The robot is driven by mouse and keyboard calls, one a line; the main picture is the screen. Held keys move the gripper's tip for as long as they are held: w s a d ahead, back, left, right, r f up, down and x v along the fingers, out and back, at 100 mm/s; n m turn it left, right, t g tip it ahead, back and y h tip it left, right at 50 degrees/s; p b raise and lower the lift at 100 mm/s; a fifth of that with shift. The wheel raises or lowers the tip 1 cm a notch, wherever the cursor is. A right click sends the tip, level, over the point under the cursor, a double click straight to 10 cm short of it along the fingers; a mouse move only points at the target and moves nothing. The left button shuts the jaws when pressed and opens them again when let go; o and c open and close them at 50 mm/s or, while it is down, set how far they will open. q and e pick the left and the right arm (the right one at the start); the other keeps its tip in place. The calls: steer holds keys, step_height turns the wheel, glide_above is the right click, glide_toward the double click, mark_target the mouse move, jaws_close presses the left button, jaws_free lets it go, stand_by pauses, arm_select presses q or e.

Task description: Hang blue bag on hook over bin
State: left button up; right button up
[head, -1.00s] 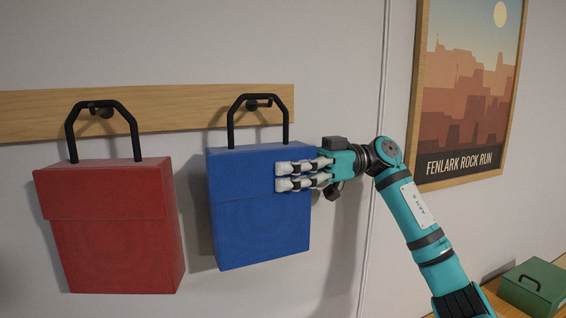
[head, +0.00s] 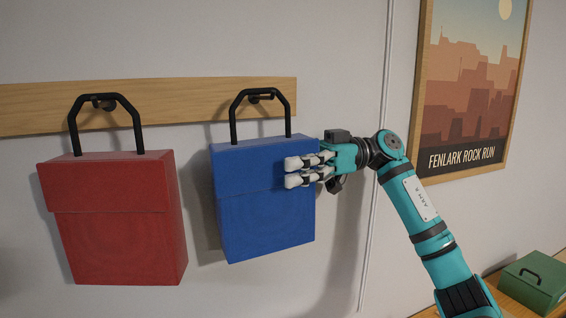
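The blue bag (head: 262,205) hangs against the wall, tilted slightly, with its black handle (head: 234,125) upright. The handle's top bar is at a dark hook (head: 262,97) on the wooden rail, and the hook shows within the loop. Whether the bar rests fully on the hook is hard to tell. My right gripper (head: 290,172) is at the bag's upper right edge, its pale fingertips in front of the bag. The two fingers are a little apart with nothing visible between them. My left gripper is out of view. No bin is visible.
A red bag (head: 120,225) hangs on another hook (head: 105,103) to the left. The wooden rail (head: 190,98) runs along the wall. A framed poster (head: 470,90) is at right. A green box (head: 535,280) stands on a wooden surface at lower right.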

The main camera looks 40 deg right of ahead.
steer(key=v, duration=1.2)
steer(key=shift+f, duration=0.15)
